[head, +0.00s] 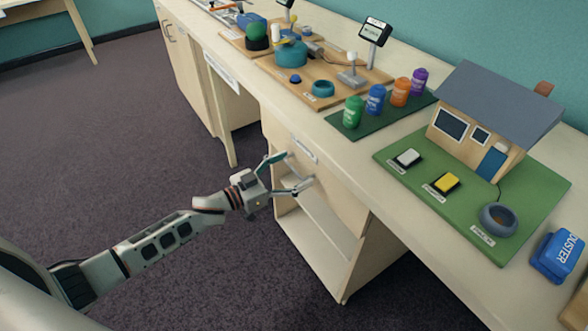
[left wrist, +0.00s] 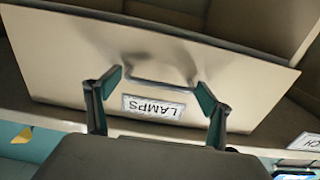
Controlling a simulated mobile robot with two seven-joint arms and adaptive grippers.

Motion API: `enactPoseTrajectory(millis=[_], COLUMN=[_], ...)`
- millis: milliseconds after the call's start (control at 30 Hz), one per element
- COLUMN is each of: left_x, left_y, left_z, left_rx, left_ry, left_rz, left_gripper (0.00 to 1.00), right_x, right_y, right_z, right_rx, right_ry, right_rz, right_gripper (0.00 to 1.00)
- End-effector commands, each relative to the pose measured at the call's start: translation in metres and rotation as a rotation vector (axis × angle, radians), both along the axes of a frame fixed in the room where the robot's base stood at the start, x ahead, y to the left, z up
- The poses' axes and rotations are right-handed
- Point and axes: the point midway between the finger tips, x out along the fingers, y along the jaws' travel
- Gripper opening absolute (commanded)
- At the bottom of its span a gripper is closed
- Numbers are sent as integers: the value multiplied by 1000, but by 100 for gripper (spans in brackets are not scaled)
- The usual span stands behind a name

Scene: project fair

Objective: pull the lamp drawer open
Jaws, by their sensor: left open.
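The lamp drawer (head: 330,188) has a pale front in the cabinet under the long counter. In the left wrist view its front (left wrist: 70,60) carries an upside-down "LAMPS" label (left wrist: 153,107) and a bar handle (left wrist: 158,84). My left gripper (head: 299,168) is open in front of the drawer. In the left wrist view its two fingers (left wrist: 160,86) stand apart, one on each side of the handle. I cannot tell whether they touch the front. The drawer looks shut or nearly so. My right gripper is not in view.
Below the drawer is an open shelf space (head: 318,228). On the counter stand a model house (head: 490,115) on a green board, several coloured cans (head: 376,99) and a blue duster box (head: 558,255). The dark carpet (head: 110,120) left of the cabinet is clear.

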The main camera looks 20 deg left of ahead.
Motion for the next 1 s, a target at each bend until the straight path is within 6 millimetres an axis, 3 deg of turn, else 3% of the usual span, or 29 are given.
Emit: enactPoseTrajectory(millis=[300, 467, 767, 1000], left_x=[2, 2, -7, -38], left_y=[-2, -2, 5, 29], left_z=[0, 0, 1, 3], left_rx=[1, 1, 1, 3], left_ry=[0, 0, 0, -1], left_rz=[0, 0, -1, -1], left_gripper=[78, 37, 37, 37], right_x=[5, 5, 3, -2], right_y=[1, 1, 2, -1], right_z=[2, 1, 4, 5], right_rx=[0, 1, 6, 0], right_ry=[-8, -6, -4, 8], right_rz=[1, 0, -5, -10], right_gripper=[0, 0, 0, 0])
